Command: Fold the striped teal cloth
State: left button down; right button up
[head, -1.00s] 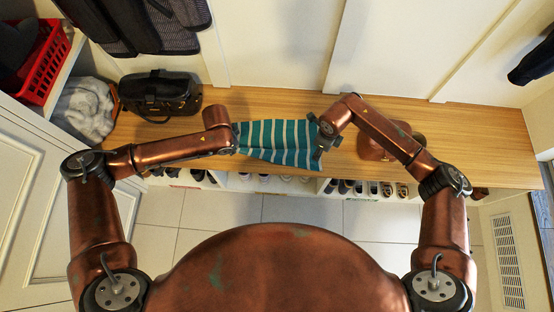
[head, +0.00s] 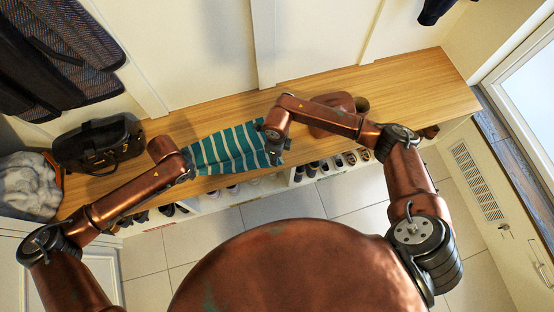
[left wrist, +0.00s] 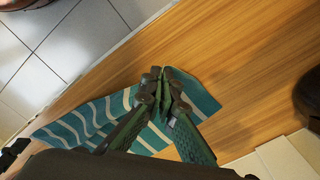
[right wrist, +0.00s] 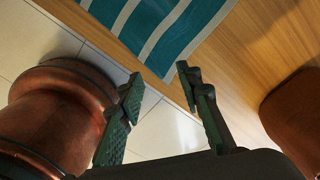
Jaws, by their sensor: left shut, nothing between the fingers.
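The striped teal cloth (head: 232,150), teal with pale stripes, lies spread on the wooden bench and reaches its front edge. It also shows in the left wrist view (left wrist: 90,120) and the right wrist view (right wrist: 165,30). My left gripper (head: 188,172) is at the cloth's left end; in the left wrist view its fingertips (left wrist: 162,72) are together with nothing between them, over the cloth's edge. My right gripper (head: 274,154) is at the cloth's right end. In the right wrist view its fingers (right wrist: 159,75) are apart, with a cloth corner showing beyond them, not gripped.
A black bag (head: 98,143) and a grey fluffy item (head: 28,187) sit left on the bench (head: 400,85). A brown item (head: 330,112) stands behind my right forearm. Shoes fill the cubbies below. The bench is clear at far right.

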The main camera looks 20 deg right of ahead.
jog(key=shift+f, duration=1.7)
jog(key=shift+f, duration=0.25)
jog(key=shift+c, duration=0.2)
grip_shut()
dwell(0.4)
dwell(0.8)
jog(key=shift+r, duration=2.55)
